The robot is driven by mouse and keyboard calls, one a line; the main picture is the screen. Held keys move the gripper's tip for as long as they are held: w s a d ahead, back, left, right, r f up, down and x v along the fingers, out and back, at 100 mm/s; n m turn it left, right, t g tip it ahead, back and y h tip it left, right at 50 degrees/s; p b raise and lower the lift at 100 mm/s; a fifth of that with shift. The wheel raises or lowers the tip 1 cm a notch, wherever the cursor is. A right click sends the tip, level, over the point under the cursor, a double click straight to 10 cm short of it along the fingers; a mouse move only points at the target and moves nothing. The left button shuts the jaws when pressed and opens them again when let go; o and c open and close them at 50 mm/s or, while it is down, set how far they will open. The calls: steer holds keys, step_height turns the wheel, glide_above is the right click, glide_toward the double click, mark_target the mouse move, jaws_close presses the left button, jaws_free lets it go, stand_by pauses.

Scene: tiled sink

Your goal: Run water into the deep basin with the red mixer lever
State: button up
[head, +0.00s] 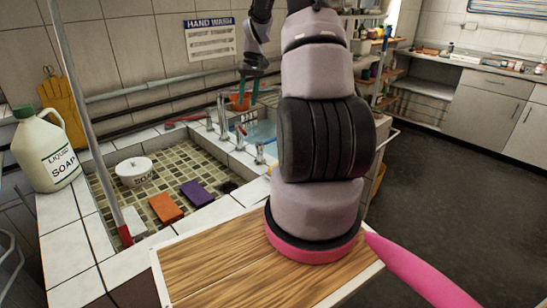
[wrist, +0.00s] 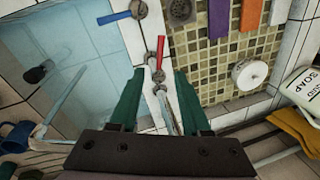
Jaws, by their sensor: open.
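The deep basin (wrist: 70,60) is light blue and lies left of the tiled divider in the wrist view; in the head view its blue inside (head: 262,133) is partly behind my arm. A short red lever (wrist: 160,47) sits on a metal fitting on the divider, just ahead of and between my fingertips in the wrist view. I cannot clearly make it out in the head view. My gripper (wrist: 161,77) is open, its green fingers apart on either side of a metal fitting. It also shows above the sink's back (head: 249,92). I cannot tell if it touches anything.
A blue lever (wrist: 115,17) stands farther along the divider. A longer red handle (head: 185,118) lies at the shallow basin's back edge. The shallow mosaic basin (head: 180,165) holds orange (head: 165,207) and purple (head: 197,193) blocks and a white dish (head: 135,171). A soap jug (head: 47,150) stands left.

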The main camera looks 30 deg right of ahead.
mark_target(241, 129)
steer(key=shift+s+d+f, duration=0.1)
steer(key=shift+s, duration=0.05)
stand_by(0.5)
steer(key=f, duration=0.3)
steer(key=a+f, duration=0.1)
steer(key=f, duration=0.3)
steer(key=a+f, duration=0.1)
steer(key=f, duration=0.2)
steer(key=shift+w+a+f, duration=0.15)
steer(key=shift+w, duration=0.05)
steer(key=shift+c, duration=0.4)
jaws_close()
stand_by(0.9)
